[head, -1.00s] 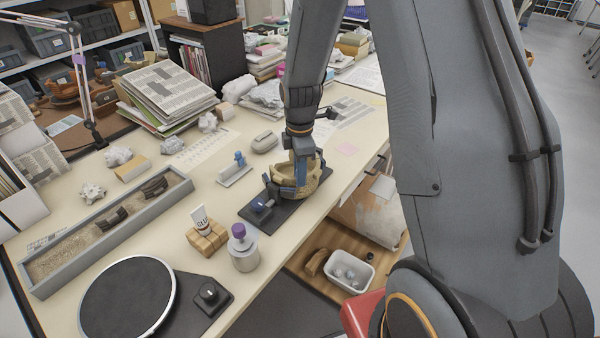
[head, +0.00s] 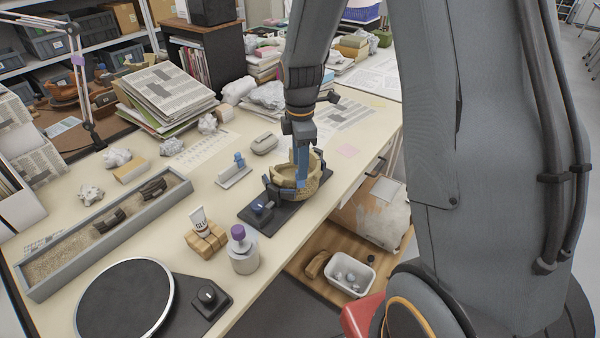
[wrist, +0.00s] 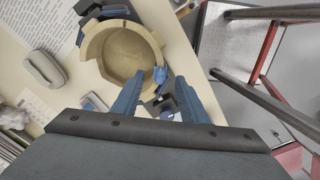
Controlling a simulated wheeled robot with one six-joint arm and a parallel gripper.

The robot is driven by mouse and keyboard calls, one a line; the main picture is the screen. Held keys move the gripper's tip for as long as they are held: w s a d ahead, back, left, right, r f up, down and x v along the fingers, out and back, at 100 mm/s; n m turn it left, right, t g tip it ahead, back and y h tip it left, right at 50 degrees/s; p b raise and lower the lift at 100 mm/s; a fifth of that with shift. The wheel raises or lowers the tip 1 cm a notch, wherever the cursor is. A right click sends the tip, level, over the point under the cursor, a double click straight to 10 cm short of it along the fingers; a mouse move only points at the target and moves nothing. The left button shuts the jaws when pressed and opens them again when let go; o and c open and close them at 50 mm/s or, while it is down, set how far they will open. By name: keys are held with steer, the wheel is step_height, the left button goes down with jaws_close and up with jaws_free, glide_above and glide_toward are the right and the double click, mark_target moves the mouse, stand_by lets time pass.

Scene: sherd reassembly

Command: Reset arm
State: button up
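A tan pottery bowl (head: 312,180) with a broken, uneven rim sits in a dark clamp stand (head: 283,205) on the table's front edge. The wrist view shows the bowl (wrist: 128,53) from above, with dark pads of the stand at its side and a blue knob (wrist: 160,74) by its rim. My gripper (head: 301,182) points down at the bowl's near side. In the wrist view my gripper's two blue fingers (wrist: 160,82) are apart, with no sherd between them. Whether a fingertip touches the rim is unclear.
A sand tray (head: 105,228) holds two dark sherds. A glue tube on a wooden block (head: 206,238), a purple-capped jar (head: 243,252) and a turntable (head: 125,300) stand nearby. A white tub (head: 351,273) sits lower, below the table's edge.

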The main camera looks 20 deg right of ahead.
steer(key=shift+r, duration=1.6)
